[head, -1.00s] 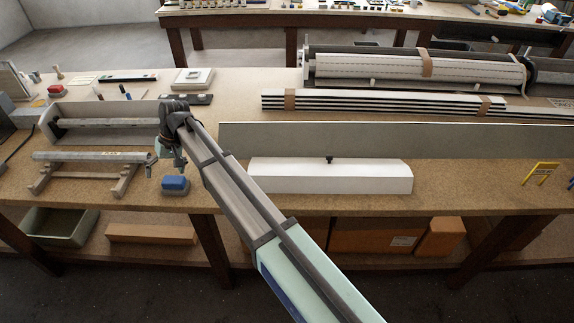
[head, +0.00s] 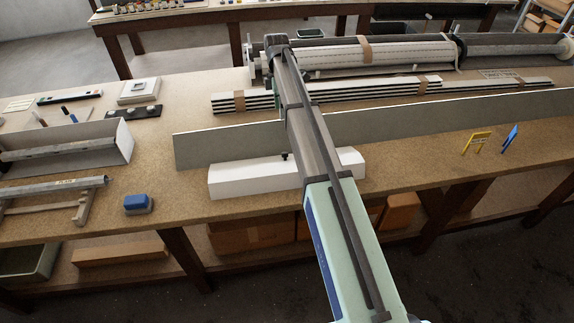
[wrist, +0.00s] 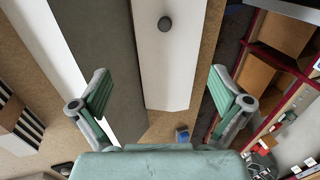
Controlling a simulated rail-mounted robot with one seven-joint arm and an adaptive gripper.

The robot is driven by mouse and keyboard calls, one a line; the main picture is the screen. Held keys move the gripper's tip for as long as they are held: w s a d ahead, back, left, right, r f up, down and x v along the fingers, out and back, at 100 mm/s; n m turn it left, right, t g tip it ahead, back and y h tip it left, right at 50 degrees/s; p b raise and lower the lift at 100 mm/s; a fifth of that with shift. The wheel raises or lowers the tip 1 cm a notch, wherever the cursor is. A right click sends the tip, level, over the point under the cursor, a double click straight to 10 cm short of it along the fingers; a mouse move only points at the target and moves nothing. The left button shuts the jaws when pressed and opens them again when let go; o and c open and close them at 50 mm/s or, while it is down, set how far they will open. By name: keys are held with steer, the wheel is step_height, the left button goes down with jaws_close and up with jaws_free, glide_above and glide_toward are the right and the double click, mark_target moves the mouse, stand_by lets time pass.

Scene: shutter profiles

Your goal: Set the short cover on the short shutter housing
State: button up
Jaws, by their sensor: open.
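The short cover (head: 240,179) is a white box-like profile with a small black knob on top. It lies near the bench's front edge; my arm hides part of it. In the wrist view the cover (wrist: 168,75) runs below my gripper (wrist: 160,92), its knob near the top. My gripper is open and empty above the cover, its fingers on either side of it in the picture; the head view hides the fingers behind my arm. The short shutter housing (head: 122,139), an open grey box with a roller inside, stands at the far left, partly cut off.
A long grey panel (head: 200,150) stands just behind the cover. A tube on a wooden stand (head: 80,208) lies before the housing. Strapped profiles (head: 235,102) lie behind. Yellow (head: 476,142) and blue (head: 510,136) pieces stand right.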

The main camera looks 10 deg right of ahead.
steer(key=b, duration=0.9)
glide_toward(285, 155)
step_height(285, 155, down, 6)
steer(key=shift+w+r, duration=0.15)
steer(key=shift+r, duration=0.05)
steer(key=shift+s+p+x, duration=0.2)
steer(key=shift+p+x, duration=0.8)
steer(key=shift+x, duration=1.4)
steer(key=shift+f, duration=0.35)
